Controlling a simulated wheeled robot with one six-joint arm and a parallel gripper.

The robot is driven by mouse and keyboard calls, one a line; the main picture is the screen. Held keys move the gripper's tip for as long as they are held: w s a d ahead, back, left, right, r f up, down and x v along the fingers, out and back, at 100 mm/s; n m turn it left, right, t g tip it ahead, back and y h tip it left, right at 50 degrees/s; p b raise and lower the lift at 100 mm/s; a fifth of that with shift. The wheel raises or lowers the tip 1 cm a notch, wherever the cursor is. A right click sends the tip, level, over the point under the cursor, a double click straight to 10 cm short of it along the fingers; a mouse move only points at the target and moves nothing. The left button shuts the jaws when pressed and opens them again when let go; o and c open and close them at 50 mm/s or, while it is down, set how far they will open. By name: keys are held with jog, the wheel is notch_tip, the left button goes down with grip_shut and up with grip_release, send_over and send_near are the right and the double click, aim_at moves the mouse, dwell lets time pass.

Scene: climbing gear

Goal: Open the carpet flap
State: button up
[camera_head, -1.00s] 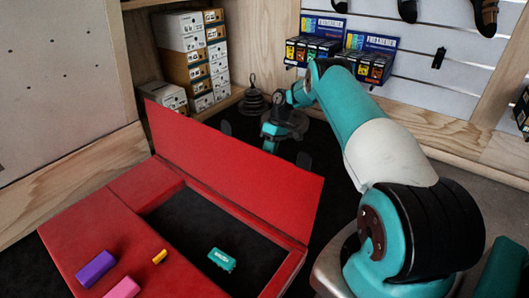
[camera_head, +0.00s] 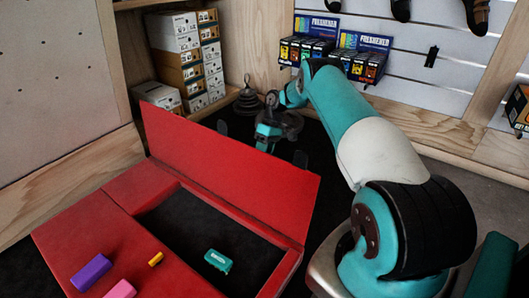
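The carpet flap (camera_head: 225,165) is a red panel raised along the far side of a red carpeted box (camera_head: 115,215). It stands steeply up, and the dark recess (camera_head: 175,220) in front of it is uncovered. My gripper (camera_head: 261,143) is behind the flap's top edge, with two dark fingers spread wide apart. It looks empty. The flap hides part of it, and I cannot tell whether it touches the flap. A teal block (camera_head: 218,260) lies in the recess.
Stacked boxes (camera_head: 175,60) stand on the back-left shelf. Freshener displays (camera_head: 310,45) hang on the back wall.

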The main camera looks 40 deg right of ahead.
notch_tip(320, 180, up, 19)
jog(key=p, duration=1)
jog(key=shift+w+r, duration=0.2)
